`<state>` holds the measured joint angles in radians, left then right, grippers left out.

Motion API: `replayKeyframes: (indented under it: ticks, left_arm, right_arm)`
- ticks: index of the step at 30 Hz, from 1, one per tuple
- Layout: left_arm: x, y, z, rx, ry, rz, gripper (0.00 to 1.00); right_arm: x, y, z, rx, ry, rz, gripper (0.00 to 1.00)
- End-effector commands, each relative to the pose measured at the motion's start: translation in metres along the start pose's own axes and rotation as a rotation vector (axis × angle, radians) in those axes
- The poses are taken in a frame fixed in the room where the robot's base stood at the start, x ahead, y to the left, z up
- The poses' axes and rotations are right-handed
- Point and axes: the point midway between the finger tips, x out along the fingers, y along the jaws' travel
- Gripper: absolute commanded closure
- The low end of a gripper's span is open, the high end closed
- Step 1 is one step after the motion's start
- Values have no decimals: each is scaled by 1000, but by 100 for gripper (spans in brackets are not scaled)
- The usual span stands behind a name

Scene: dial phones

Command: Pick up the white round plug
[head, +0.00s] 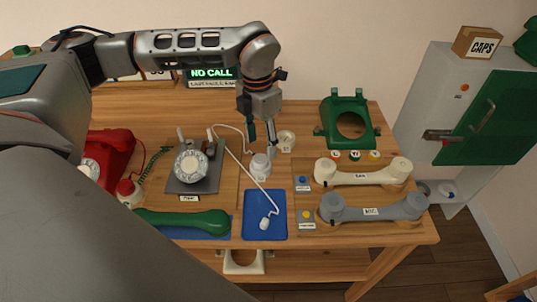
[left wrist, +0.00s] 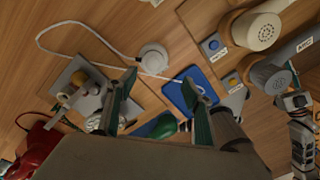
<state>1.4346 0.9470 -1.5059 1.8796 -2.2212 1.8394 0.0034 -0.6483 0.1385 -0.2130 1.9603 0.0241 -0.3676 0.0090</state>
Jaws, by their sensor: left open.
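A white round plug (head: 261,167) stands on the wooden table just below my left gripper. In the left wrist view the white round plug (left wrist: 153,56) shows as a pale disc beyond the fingertips, with a white cord passing beside it. My left gripper (head: 262,140) points down with its fingers apart and nothing between them. It also shows in the left wrist view (left wrist: 160,80). A small white cord end (head: 268,222) lies on the blue mat (head: 257,232). My right gripper is outside the head view; a grey arm part at the left wrist view's right edge is unclear.
A grey dial phone (head: 195,178) stands left of the plug, with a green handset (head: 183,220) in front. White (head: 363,178) and grey (head: 373,209) handsets lie right. A green phone frame (head: 347,121) stands behind. A pale disc (head: 286,140) lies close to the gripper.

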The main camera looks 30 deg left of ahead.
Motion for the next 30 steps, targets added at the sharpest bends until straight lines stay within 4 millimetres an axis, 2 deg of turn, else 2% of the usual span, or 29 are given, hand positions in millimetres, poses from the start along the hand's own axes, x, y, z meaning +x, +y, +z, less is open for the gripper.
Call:
replayKeyframes:
  ticks: [1, 5, 14, 22, 30]
  left_arm:
    - [-4, 9, 0, -13, -2, 24, 49]
    - [0, 16, -2, -25, 2, 44, 49]
    - [31, 15, -1, -24, 3, 40, 49]
    - [67, 14, 2, -23, 1, 40, 49]
    - [71, 14, 2, -23, -1, 40, 49]
  right_arm:
    - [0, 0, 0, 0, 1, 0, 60]
    - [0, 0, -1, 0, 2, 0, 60]
    - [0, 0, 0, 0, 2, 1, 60]
    - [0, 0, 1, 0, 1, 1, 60]
    - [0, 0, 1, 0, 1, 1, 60]
